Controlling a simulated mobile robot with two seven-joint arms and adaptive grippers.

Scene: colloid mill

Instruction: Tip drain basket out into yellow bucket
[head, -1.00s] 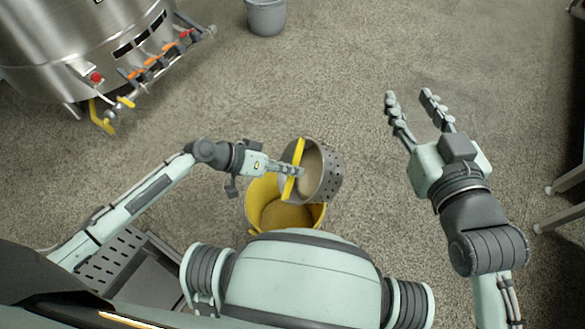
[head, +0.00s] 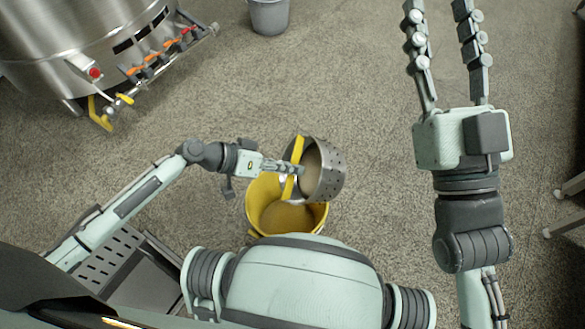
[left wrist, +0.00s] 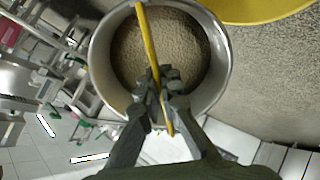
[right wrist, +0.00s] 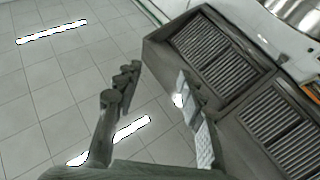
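The drain basket (head: 328,172) is a grey metal pot with a perforated wall and a yellow bar handle (head: 293,172). It hangs tilted on its side over the right part of the yellow bucket (head: 255,205). My left gripper (head: 298,170) is shut on the handle; the left wrist view shows its fingers (left wrist: 160,82) around the yellow bar. Tan, grainy matter shows inside the basket (left wrist: 215,45). The bucket stands on the floor in front of me, with a tan surface inside. My right gripper (head: 438,8) is open and empty, away to the right.
A large steel vessel (head: 70,40) with valves and yellow handles stands at upper left. A grey bucket (head: 268,15) is at the top. A perforated metal rack (head: 110,255) lies low at left, and metal legs (head: 570,185) stand at right. The middle floor is clear.

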